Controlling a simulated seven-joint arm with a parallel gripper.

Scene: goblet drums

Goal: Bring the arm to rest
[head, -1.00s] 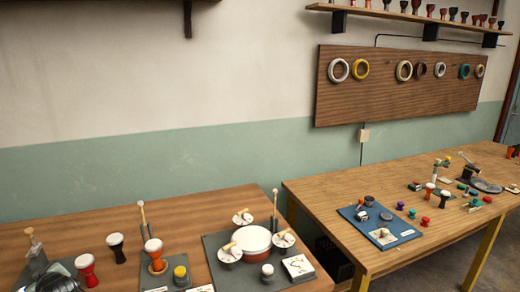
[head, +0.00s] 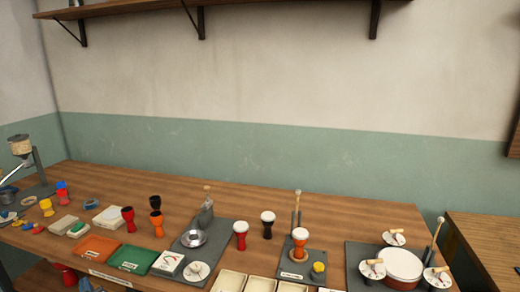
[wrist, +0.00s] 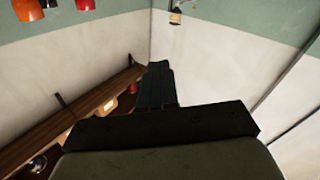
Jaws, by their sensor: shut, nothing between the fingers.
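My gripper (wrist: 157,85) shows in the wrist view, its dark fingers together with nothing between them. It is in open air, with a room corner and pale walls beyond it. No object is seen touching the fingers. The gripper is not recognisable in the head view.
A long wooden table (head: 335,213) holds goblet drums, a green tray (head: 133,259), an orange tray (head: 97,248) and a large round drum (head: 403,264) on a grey mat. A second table (head: 485,235) stands at the right. A shelf (head: 240,8) runs along the wall above.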

